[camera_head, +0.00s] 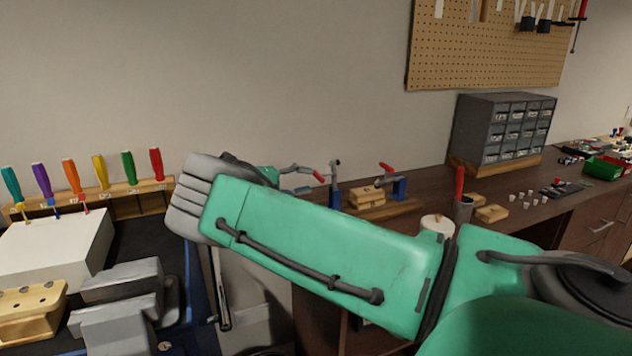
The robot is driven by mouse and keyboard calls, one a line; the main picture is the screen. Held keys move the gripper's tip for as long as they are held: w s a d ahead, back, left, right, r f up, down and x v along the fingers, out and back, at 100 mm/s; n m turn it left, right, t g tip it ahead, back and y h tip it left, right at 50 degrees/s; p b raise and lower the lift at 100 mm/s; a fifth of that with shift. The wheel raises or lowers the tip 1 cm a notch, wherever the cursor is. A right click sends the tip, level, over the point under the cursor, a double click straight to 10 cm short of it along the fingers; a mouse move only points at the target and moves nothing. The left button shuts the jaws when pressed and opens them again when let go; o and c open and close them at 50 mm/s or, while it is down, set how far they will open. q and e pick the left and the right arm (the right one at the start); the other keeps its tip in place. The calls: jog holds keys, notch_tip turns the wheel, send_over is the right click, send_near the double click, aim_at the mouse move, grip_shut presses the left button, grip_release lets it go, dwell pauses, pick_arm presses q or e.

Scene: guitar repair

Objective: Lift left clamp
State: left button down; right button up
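The left clamp (335,185) has a grey upright and a blue lower part and stands at the edge of the wooden bench, near the centre. A second clamp (399,188), blue with a red handle, stands to the right by wooden blocks. My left gripper is not in view.
Small wooden blocks (366,197) lie between the clamps. A grey drawer cabinet (480,128) stands at the back right, with small white cups (514,205) in front. At left are a screwdriver rack (135,188), a white box (60,245) and a grey vise (120,315).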

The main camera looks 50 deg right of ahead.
jog(key=v, duration=0.7)
jog(key=shift+w+a, duration=0.25)
jog(key=shift+a, duration=0.1)
jog(key=shift+f, duration=0.1)
